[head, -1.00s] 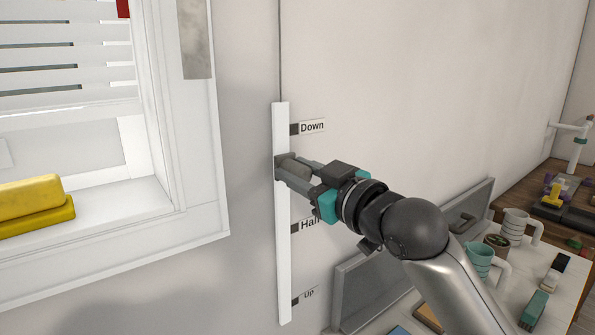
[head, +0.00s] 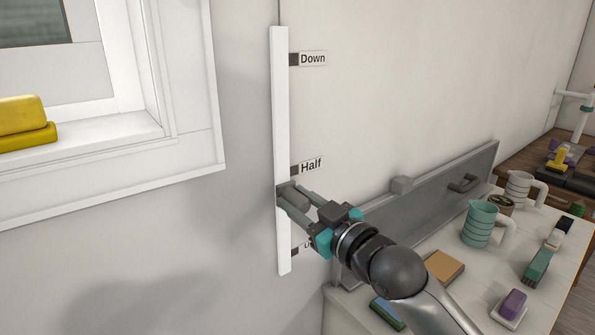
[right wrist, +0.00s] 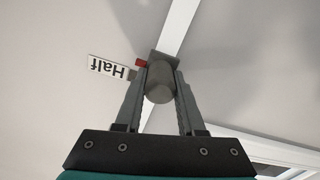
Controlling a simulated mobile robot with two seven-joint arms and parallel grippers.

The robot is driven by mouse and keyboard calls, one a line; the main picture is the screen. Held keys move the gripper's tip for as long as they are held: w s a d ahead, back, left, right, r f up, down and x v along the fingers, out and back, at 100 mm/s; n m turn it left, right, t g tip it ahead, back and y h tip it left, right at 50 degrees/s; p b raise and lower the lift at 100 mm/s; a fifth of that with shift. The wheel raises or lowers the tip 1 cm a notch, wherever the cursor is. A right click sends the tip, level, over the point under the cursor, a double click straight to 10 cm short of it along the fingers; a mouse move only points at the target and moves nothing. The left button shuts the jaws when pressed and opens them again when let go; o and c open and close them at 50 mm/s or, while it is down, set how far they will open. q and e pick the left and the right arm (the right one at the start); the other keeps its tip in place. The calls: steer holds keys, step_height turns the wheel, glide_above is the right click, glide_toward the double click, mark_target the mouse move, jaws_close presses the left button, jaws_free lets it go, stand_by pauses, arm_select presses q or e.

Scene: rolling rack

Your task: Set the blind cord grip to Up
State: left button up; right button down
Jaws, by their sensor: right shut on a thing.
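The blind cord grip (head: 294,198) is a grey-brown knob on a white vertical rail (head: 281,120) on the wall. It sits below the Half label (head: 312,166) and above the lowest label (head: 307,247), which my gripper partly hides. The Down label (head: 313,59) is near the rail's top. My right gripper (head: 300,198) is shut on the grip. In the right wrist view the grip (right wrist: 158,84) is between the two fingers, and the Half label (right wrist: 107,67) shows upside down beside it. My left gripper is not in view.
A window with a sill (head: 80,145) holding yellow blocks (head: 24,122) is left of the rail. A white counter (head: 475,290) at the right holds a teal mug (head: 480,224) and several small items. A grey panel with a handle (head: 415,205) stands against the wall.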

step_height(320, 180, down, 17)
steer(key=b, duration=0.6)
steer(key=shift+f+b, duration=0.2)
steer(key=shift+b, duration=0.15)
steer(key=shift+f, duration=0.1)
steer(key=c, duration=0.6)
jaws_free()
steer(key=shift+o, duration=0.5)
steer(key=shift+r, duration=0.2)
steer(key=p+v, duration=0.2)
steer(key=v, duration=1.3)
steer(key=shift+s, duration=0.15)
